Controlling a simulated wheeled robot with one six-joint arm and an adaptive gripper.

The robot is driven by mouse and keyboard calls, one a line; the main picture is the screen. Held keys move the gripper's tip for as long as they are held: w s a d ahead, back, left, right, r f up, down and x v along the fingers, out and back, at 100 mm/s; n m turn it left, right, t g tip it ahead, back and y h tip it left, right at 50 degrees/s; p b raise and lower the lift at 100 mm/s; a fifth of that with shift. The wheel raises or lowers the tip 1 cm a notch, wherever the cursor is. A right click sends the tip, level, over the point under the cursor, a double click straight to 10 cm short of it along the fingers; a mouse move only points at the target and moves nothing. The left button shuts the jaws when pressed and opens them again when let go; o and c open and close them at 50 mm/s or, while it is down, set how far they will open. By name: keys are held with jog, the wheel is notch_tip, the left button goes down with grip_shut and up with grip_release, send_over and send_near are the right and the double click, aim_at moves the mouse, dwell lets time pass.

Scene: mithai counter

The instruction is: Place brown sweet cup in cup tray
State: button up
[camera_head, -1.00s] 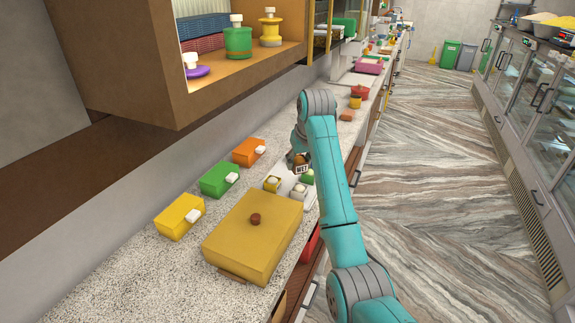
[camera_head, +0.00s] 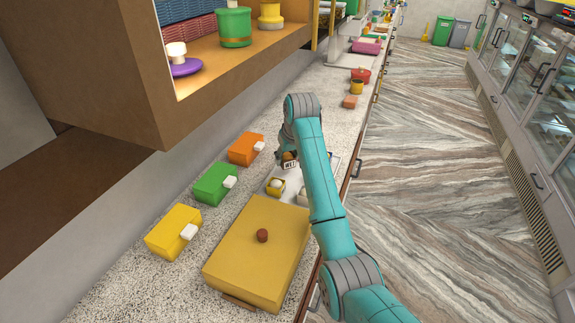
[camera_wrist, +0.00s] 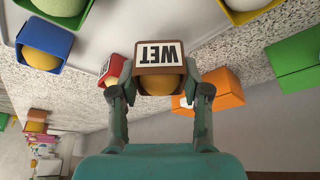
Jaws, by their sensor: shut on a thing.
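My gripper (camera_wrist: 158,90) is shut on the brown sweet cup (camera_wrist: 158,69), seen in the wrist view with a "WET" label and a round orange-brown sweet inside. In the head view the held cup (camera_head: 289,164) is above the counter near the pale cup tray (camera_head: 334,166); its exact height is unclear. The tray also shows in the wrist view (camera_wrist: 115,30), holding a blue cup (camera_wrist: 45,40), a green cup (camera_wrist: 60,15) and a yellow cup (camera_wrist: 245,10). My arm hides part of the tray in the head view.
A red labelled cup (camera_wrist: 107,72) shows beside the held cup. Orange (camera_head: 243,148), green (camera_head: 211,184) and yellow (camera_head: 170,232) boxes line the wall side. A large yellow lidded box (camera_head: 258,265) stands in front of the tray. A brown shelf (camera_head: 225,75) overhangs the left.

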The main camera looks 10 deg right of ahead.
aim_at(287, 165)
jog(key=shift+f, duration=1.55)
jog(key=shift+f, duration=0.15)
jog(key=o, duration=1.1)
jog(key=shift+o, duration=0.2)
jog(key=v, duration=1.2)
